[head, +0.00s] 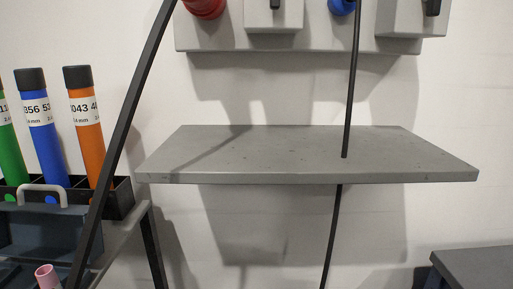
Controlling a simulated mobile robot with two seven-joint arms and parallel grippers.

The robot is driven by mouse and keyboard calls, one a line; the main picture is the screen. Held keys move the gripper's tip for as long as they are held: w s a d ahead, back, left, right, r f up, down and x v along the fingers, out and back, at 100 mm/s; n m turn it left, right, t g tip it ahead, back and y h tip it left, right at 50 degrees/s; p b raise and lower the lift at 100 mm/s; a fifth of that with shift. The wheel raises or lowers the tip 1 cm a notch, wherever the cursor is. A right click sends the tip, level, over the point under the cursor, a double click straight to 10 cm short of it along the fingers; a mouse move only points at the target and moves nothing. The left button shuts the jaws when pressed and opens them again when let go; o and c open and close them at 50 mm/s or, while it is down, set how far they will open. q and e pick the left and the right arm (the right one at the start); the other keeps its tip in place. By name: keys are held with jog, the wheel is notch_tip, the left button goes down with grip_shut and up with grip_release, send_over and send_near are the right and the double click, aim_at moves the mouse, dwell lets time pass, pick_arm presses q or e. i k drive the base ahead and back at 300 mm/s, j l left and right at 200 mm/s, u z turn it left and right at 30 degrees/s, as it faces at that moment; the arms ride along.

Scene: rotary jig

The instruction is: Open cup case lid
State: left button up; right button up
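A blue-grey case (50,232) is at the lower left, cut off by the picture's left and bottom edges. A light grey handle (42,188) sits along the top of its raised panel, which looks like a lid standing up. A pink cup (45,274) shows in front of that panel, near the bottom edge. The rest of the case is out of the picture. Neither gripper is in view.
Blue (40,135) and orange (84,130) tubes stand in a black rack (121,198) behind the case. A bare grey shelf (300,155) is mid-picture. Dark bars (130,100) cross the view. A grey surface (480,262) is at lower right.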

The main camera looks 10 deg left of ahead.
aim_at(40, 231)
jog(key=k+l, duration=0.15)
jog(key=k, duration=0.8)
